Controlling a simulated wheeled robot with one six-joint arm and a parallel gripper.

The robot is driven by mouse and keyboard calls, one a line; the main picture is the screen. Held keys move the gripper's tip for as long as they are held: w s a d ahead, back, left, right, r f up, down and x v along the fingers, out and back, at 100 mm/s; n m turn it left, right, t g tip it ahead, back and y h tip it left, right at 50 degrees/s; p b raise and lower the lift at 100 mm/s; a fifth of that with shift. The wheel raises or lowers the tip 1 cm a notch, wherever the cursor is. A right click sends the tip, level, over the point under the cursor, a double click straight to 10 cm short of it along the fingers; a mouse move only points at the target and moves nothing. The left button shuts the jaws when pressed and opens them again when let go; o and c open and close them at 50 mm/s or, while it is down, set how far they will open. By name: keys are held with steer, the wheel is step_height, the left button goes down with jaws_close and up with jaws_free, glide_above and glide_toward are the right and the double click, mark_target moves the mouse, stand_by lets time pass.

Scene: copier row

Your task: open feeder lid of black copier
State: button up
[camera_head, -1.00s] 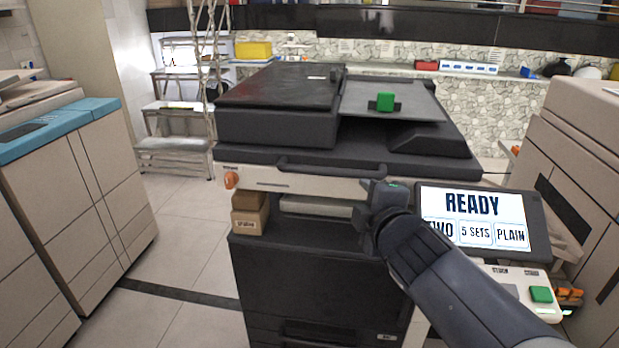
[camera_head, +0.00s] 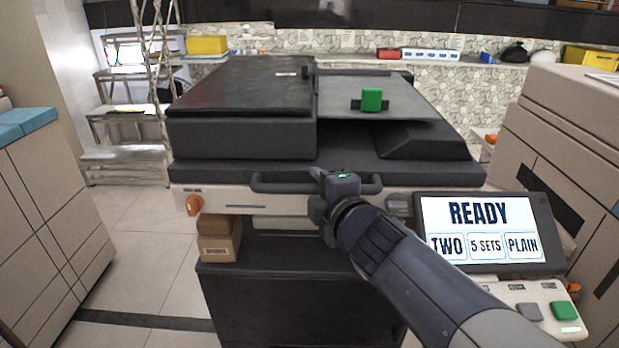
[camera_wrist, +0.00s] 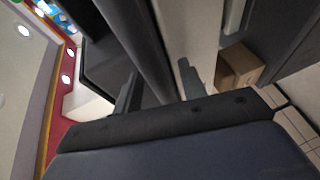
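The black copier (camera_head: 290,290) stands in the middle of the head view. Its feeder lid (camera_head: 245,88) is a glossy black cover at the top left, lying flat and closed. Below it a dark slab with a bar handle (camera_head: 282,187) runs along the front edge. My gripper (camera_head: 322,200) is at the front of this handle, near its middle, and hides part of it. In the wrist view my gripper (camera_wrist: 158,88) has its two fingers apart, with a dark bar running down between them. I cannot tell whether either finger touches the bar.
A green block (camera_head: 372,99) sits on the feeder tray (camera_head: 415,95). The READY screen (camera_head: 480,230) is right of the handle, close to my arm. An orange knob (camera_head: 194,205) and brown boxes (camera_head: 217,240) are at the left. Pale machines flank both sides; open floor lies left.

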steer(key=shift+w, duration=0.1)
steer(key=shift+c, duration=0.5)
jaws_close()
